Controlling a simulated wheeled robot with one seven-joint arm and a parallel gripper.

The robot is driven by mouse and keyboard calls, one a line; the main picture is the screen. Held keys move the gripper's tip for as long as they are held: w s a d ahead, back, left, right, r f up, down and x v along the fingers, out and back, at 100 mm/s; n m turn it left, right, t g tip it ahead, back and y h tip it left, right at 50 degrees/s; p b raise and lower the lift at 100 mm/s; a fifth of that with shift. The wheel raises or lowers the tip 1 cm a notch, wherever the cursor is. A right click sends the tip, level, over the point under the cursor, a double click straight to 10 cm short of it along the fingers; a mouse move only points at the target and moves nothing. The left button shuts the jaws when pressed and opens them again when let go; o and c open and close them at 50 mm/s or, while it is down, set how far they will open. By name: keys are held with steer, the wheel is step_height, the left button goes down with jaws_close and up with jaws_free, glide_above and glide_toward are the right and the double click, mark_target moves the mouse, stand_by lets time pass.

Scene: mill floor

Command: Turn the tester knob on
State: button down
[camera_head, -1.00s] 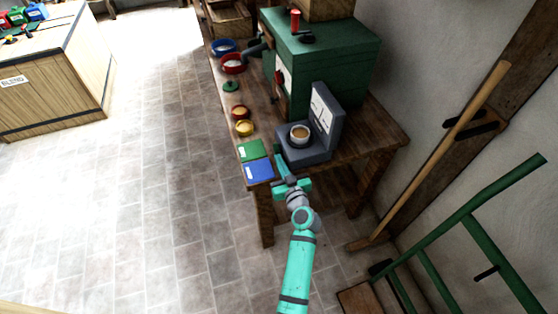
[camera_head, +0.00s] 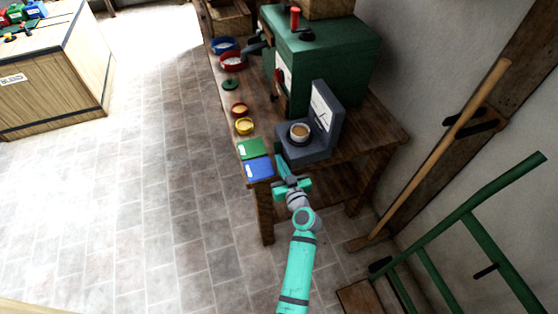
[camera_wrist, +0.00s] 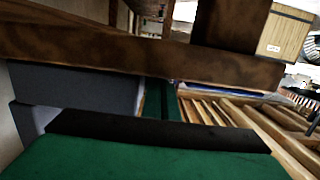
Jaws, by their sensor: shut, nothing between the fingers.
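The grey tester (camera_head: 305,150) stands at the near end of the wooden bench in the head view. It has an upright panel with a white dial face (camera_head: 322,106) and a cup (camera_head: 299,132) with tan contents on its base. I cannot make out its knob. My gripper (camera_head: 281,164) is shut and empty, close beside the tester's near left corner, by the bench's front edge. Whether it touches the tester cannot be told. In the wrist view the shut fingers (camera_wrist: 166,98) point toward a dark wooden beam, with no knob distinguishable.
A green booklet (camera_head: 252,148) and a blue booklet (camera_head: 259,168) lie left of my gripper on the bench (camera_head: 225,98). Small yellow and red bowls sit farther along. A green machine (camera_head: 325,55) stands behind the tester.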

steer(key=v, duration=1)
steer(key=s+d+f+m+g+h, duration=0.1)
steer(key=s+f+m+h, duration=0.2)
steer(key=s, duration=0.7)
steer(key=s+d+f+m+h, duration=0.1)
steer(key=s+f+h, duration=0.3)
steer(key=s, duration=0.7)
steer(key=s+r, duration=0.6)
steer(key=s, duration=0.3)
steer(key=s+r+t, duration=0.1)
steer(key=s+r, duration=0.5)
steer(key=s, duration=0.3)
steer(key=shift+s+a+r+m, duration=0.3)
steer(key=shift+a+r+m, duration=0.05)
steer(key=shift+a+m, duration=0.1)
